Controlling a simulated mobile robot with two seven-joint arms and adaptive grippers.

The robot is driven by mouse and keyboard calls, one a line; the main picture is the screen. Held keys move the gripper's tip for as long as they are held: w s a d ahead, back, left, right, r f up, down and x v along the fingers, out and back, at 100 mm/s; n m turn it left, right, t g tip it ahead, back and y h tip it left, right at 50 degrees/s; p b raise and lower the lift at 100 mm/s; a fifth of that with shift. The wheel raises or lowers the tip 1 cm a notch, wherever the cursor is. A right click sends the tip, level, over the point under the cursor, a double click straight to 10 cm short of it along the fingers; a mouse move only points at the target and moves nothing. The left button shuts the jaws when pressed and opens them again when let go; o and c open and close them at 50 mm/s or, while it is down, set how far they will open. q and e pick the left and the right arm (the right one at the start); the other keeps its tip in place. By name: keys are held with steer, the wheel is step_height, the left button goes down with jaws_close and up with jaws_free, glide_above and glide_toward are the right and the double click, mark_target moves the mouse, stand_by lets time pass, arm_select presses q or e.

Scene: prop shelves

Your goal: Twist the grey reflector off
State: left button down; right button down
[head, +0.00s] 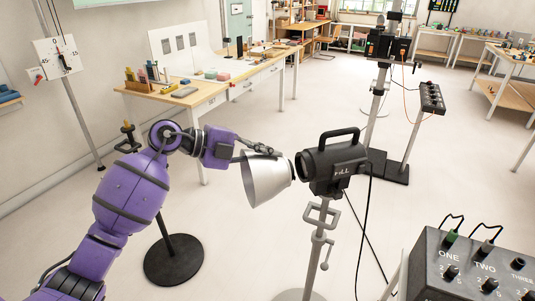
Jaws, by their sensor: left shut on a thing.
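The grey reflector (265,180) is a silver cone in the middle of the head view, its wide mouth facing left and its narrow end toward the black lamp head (333,162). My left gripper (262,152) is shut on the reflector at its upper edge. A narrow dark gap seems to lie between the reflector's narrow end and the lamp's round front, but I cannot tell for sure whether they touch. The lamp is marked "FILL", has a handle on top and sits on a grey stand (318,235). My right gripper is not in view.
A black control box (465,270) with knobs labelled ONE, TWO, THREE stands at the lower right. A round black base (173,260) is on the floor at lower left. Behind are a wooden workbench (215,92) and another stand with a small knob box (432,97). Cables hang by the lamp.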

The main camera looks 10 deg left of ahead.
mark_target(250, 157)
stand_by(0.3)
arm_select(q)
steer(key=shift+s+a, duration=0.5)
steer(key=shift+a, duration=0.4)
steer(key=shift+s+a, duration=0.5)
steer(key=shift+a, duration=0.35)
steer(key=a+m+t+b, duration=0.1)
steer(key=m+t+b, duration=0.1)
steer(key=m, duration=0.2)
steer(key=s+a+m+t+b, duration=0.1)
steer(key=m+t, duration=0.1)
steer(key=m, duration=0.3)
steer(key=s+a+m+t+b, duration=0.1)
steer(key=m+t+b, duration=0.1)
steer(key=m+t, duration=0.1)
steer(key=shift+a+m+y+b, duration=0.2)
steer(key=shift+m+y+b, duration=0.2)
steer(key=shift+m, duration=0.5)
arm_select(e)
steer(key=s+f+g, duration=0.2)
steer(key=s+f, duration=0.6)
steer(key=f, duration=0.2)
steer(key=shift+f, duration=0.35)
arm_select(q)
steer(key=shift+r, duration=0.1)
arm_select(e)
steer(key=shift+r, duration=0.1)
